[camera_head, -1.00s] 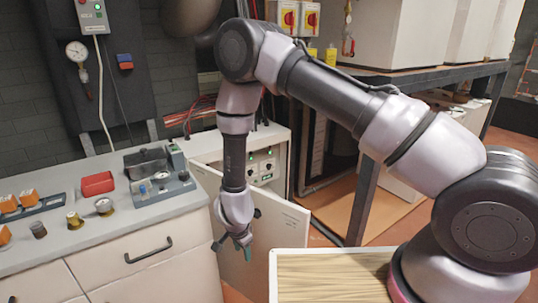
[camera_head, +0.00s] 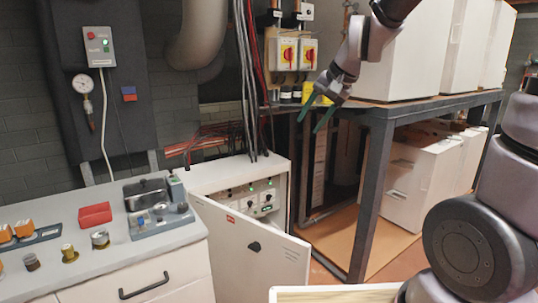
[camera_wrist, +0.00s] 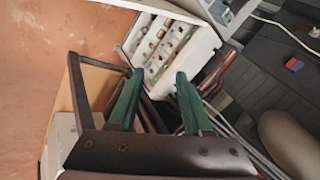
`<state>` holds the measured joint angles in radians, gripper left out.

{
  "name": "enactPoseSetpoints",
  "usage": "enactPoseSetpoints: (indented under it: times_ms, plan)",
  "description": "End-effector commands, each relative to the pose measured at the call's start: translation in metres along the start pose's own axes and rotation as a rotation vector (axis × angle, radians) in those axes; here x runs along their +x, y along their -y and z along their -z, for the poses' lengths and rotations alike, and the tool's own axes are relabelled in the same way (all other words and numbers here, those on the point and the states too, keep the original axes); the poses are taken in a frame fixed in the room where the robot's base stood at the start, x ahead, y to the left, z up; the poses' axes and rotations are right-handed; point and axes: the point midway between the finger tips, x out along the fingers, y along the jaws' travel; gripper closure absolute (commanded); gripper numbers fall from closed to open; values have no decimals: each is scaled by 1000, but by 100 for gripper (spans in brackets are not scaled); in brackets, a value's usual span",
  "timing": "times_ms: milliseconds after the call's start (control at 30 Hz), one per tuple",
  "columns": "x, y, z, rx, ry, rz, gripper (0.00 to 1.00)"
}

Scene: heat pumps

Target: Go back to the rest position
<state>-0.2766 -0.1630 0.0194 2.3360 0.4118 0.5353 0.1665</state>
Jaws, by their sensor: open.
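My gripper (camera_head: 320,106) is open and empty, high in the head view, in front of the yellow and red switch boxes and left of the white boxes on the dark shelf. Its two green fingers point down and left. In the wrist view my gripper (camera_wrist: 154,100) shows both green fingers spread with nothing between them. My upper arm runs out of the top of the head view, so part of it is hidden.
A white cabinet (camera_head: 232,180) with knobs stands at the centre, its door (camera_head: 255,246) swung open. A counter (camera_head: 95,252) with small parts is at left. A dark metal shelf (camera_head: 385,115) carrying white boxes is at right. Pipes and cables hang behind.

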Motion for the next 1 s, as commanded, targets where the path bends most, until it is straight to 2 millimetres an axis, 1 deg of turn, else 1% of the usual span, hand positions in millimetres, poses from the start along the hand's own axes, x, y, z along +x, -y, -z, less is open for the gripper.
enactPoseSetpoints:
  times_ms: [33, 100, 167, 200, 300, 400, 500, 600, 1000]
  plan:
    - [-27, -10, 2, -17, -30, 3, 50]
    - [-58, -26, 0, -46, -60, -6, 50]
    - [-84, -41, -3, -70, -87, -18, 50]
    - [-99, -52, -7, -85, -105, -29, 50]
    - [-131, -76, -18, -116, -147, -60, 50]
    - [-153, -95, -29, -136, -181, -91, 50]
    - [-166, -108, -37, -149, -202, -115, 50]
    - [-172, -115, -41, -154, -212, -128, 50]
    - [-173, -116, -42, -156, -212, -131, 50]
